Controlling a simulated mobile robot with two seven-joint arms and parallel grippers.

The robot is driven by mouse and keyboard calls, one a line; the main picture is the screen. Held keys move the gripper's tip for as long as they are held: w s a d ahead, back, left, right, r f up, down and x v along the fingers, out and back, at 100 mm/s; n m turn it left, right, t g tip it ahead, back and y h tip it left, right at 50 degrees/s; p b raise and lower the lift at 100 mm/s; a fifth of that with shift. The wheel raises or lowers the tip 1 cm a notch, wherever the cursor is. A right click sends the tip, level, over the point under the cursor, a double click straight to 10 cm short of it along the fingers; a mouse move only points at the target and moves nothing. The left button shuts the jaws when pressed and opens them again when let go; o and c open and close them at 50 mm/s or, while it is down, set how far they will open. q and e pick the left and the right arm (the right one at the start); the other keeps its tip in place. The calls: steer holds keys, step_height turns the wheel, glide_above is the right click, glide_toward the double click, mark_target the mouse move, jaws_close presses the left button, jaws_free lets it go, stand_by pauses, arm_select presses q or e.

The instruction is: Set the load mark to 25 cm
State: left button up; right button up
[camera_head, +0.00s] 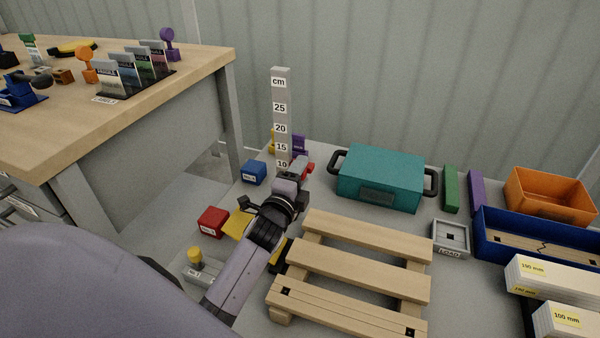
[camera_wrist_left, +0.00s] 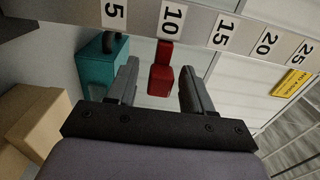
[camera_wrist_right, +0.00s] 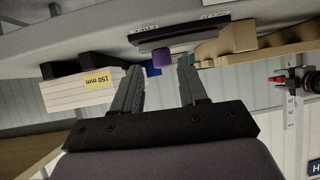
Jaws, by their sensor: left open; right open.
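The upright grey cm scale (camera_head: 281,95) stands at the back of the grey table. The red load mark (camera_head: 307,170) is low on it, near the 10 label. In the left wrist view the scale (camera_wrist_left: 145,18) runs across the top, and the red mark (camera_wrist_left: 160,78) is at the 10 label. My left gripper (camera_head: 298,174) is in front of the scale's lower part. Its open fingers (camera_wrist_left: 160,72) lie on either side of the red mark, with gaps showing. My right gripper (camera_wrist_right: 157,75) is open and empty in its wrist view; the head view does not show it.
A teal case (camera_head: 380,178) stands right of the scale. A wooden pallet (camera_head: 350,265) lies in front. A blue block (camera_head: 253,172) and red block (camera_head: 212,221) are to the left. A LOAD tray (camera_head: 450,238), blue bin (camera_head: 500,233) and orange bin (camera_head: 550,195) are right.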

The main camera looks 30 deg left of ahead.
arm_select(q)
jaws_close()
steer(key=shift+r+p, duration=0.65)
step_height(320, 180, up, 4)
steer(key=p, duration=0.4)
steer(key=shift+r, duration=0.15)
step_height(320, 180, up, 10)
steer(key=p, duration=0.9)
arm_select(e)
steer(key=s+d+r+h, duration=0.1)
steer(key=s+d+r, duration=0.1)
steer(key=r, duration=0.6)
steer(key=shift+d+m+g, duration=0.3)
steer(key=shift+d+g, duration=0.1)
steer(key=shift+d, duration=0.4)
arm_select(q)
steer(key=shift+r, duration=0.15)
arm_select(e)
steer(key=shift+s, duration=0.1)
arm_select(q)
jaws_free()
